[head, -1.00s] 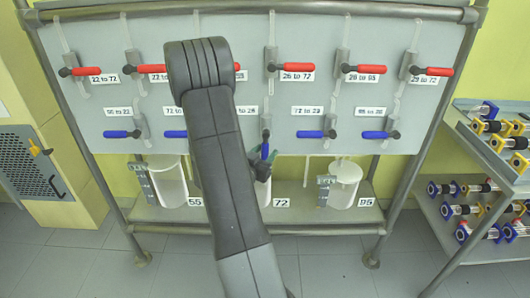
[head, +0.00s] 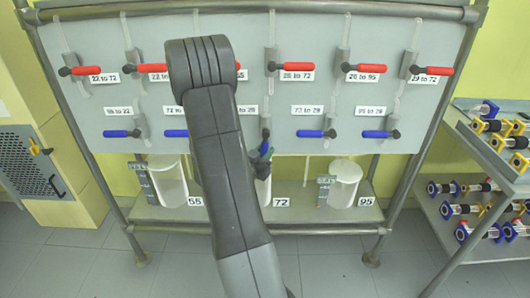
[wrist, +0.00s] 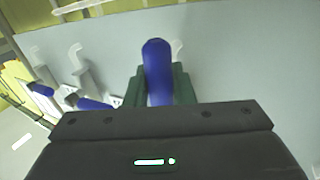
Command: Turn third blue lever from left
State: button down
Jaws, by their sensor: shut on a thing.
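The third blue lever from the left (head: 264,149) hangs from its valve on the grey panel (head: 295,95), pointing roughly down. It also shows in the wrist view (wrist: 157,70), between the green fingers of my gripper (wrist: 157,84). My gripper (head: 262,160) is shut on this lever. My dark arm hides part of the panel left of it. The other blue levers, such as the first (head: 117,133), the second (head: 175,134) and the two to the right (head: 310,134), (head: 374,135), lie about horizontal.
A row of red levers (head: 296,66) runs above the blue ones. White containers (head: 344,184) stand on a low shelf (head: 300,213) under the panel. A rack (head: 458,165) with glass parts stands at right, a yellow cabinet (head: 60,205) at left. The floor in front is clear.

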jog(key=a+r+m+g+y, duration=0.3)
jog(key=a+r+m+y, duration=0.3)
jog(key=m, duration=0.5)
jog(key=shift+a+r+m+y, duration=0.2)
jog(key=shift+r+m+y, duration=0.25)
jog(key=shift+y, duration=0.45)
dwell(0.4)
jog(key=c, duration=1.3)
grip_release()
jog(key=shift+o, duration=0.2)
jog(key=p+v, duration=0.5)
jog(key=v, duration=0.9)
jog(key=shift+w+r, duration=0.1)
jog(key=shift+w, duration=0.05)
